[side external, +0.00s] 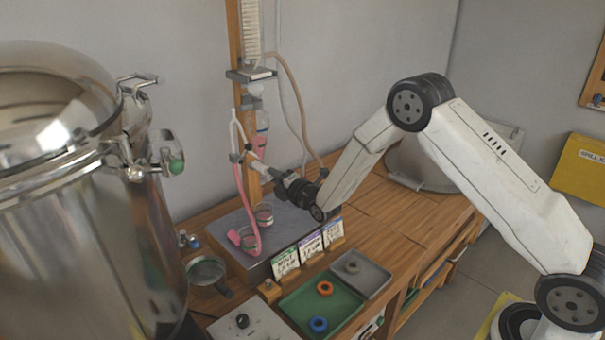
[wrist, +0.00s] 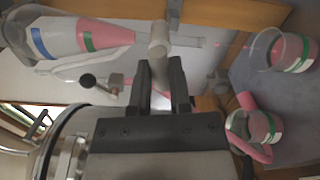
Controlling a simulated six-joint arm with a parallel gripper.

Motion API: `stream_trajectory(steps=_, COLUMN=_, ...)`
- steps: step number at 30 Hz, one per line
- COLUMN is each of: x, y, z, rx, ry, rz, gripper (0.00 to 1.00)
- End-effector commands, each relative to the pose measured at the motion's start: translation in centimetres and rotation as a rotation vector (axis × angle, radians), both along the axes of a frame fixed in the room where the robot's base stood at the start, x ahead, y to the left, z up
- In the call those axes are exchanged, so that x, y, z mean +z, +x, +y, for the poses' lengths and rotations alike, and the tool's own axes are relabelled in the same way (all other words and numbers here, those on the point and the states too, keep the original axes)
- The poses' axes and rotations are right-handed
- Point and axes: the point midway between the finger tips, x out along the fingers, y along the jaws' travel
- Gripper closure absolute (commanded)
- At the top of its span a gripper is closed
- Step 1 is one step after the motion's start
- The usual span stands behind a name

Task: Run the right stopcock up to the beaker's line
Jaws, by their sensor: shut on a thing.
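My gripper (side external: 280,180) reaches in from the right to the glassware; in the wrist view its jaws (wrist: 160,75) are shut on the handle of the pale stopcock (wrist: 158,40). The stopcock sits below a glass vessel (wrist: 60,38) with blue and green bands and pink liquid. A thin pink streak runs from its outlet toward one beaker (wrist: 292,52), which holds pink liquid and has a green band. A second beaker (wrist: 238,124) also holds pink liquid, with the pink tube (wrist: 247,101) at it. Both beakers (side external: 264,214) (side external: 249,243) stand on the grey platform (side external: 290,222).
Another stopcock with a black knob (wrist: 88,82) is beside the vessel. A large steel still (side external: 80,220) fills the left. Three label cards (side external: 310,246) stand in front of the platform. A green tray (side external: 300,307) with rings and a grey tray (side external: 372,276) lie nearer.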

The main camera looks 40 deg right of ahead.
Motion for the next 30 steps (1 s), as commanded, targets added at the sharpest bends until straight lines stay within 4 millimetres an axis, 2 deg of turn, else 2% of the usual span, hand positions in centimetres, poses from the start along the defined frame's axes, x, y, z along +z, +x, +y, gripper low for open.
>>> stream_trajectory(steps=6, x=-0.03, y=-0.02, z=-0.03, rx=0.0, ry=0.099, rz=0.001, gripper=0.95)
stream_trajectory(steps=16, x=-0.03, y=-0.02, z=-0.03, rx=0.0, ry=0.109, rz=0.001, gripper=0.95)
stream_trajectory(steps=21, x=-0.03, y=-0.01, z=-0.03, rx=0.0, ry=0.174, rz=0.001, gripper=0.95)
stream_trajectory(steps=22, x=-0.03, y=-0.01, z=-0.03, rx=0.0, ry=0.171, rz=0.001, gripper=0.67)
stream_trajectory(steps=23, x=-0.03, y=-0.01, z=-0.03, rx=0.0, ry=0.17, rz=0.001, gripper=0.57)
stream_trajectory(steps=24, x=-0.02, y=-0.01, z=-0.02, rx=0.0, ry=0.169, rz=0.0, gripper=0.53)
stream_trajectory(steps=30, x=-0.01, y=-0.01, z=-0.01, rx=0.0, ry=0.168, rz=0.0, gripper=0.53)
